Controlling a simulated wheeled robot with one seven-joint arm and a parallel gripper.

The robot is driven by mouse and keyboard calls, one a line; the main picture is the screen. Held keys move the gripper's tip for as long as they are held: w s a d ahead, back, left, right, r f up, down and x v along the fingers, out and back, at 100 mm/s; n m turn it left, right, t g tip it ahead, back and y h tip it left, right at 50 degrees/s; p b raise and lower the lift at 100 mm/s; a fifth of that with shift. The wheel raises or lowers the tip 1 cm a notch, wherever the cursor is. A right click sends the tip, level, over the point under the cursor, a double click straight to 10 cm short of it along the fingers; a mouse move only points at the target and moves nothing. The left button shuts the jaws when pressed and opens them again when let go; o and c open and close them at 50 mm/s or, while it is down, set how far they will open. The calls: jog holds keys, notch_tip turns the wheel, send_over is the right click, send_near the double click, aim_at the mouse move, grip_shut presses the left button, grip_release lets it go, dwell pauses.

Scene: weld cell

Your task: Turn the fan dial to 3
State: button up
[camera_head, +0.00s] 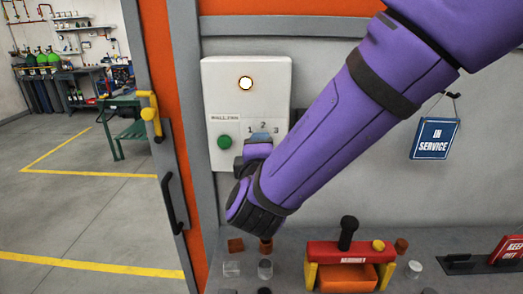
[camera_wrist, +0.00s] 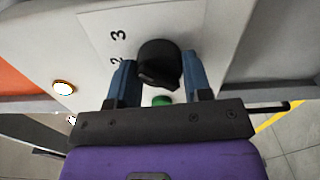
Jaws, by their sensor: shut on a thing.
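The black fan dial (camera_wrist: 158,62) sits on a white wall box (camera_head: 220,90). In the wrist view my gripper (camera_wrist: 160,72) has its two blue fingers on either side of the dial, shut on it. The printed 2 and 3 show beside the dial there; which number it points to I cannot tell. In the head view the gripper (camera_head: 259,140) is at the box, just below the numbers 1, 2 and 3, and it and my purple arm hide the dial.
The box carries a lit round lamp (camera_head: 245,82) and a green button (camera_head: 224,141). Below is a bench with a red and yellow fixture (camera_head: 350,253) and small cylinders. An "IN SERVICE" sign (camera_head: 435,138) hangs right.

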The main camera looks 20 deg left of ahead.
jog(key=shift+m, duration=0.5)
jog(key=o, duration=0.9)
jog(key=v, duration=1)
jog(key=shift+s+d, duration=0.15)
jog(key=shift+s, duration=0.2)
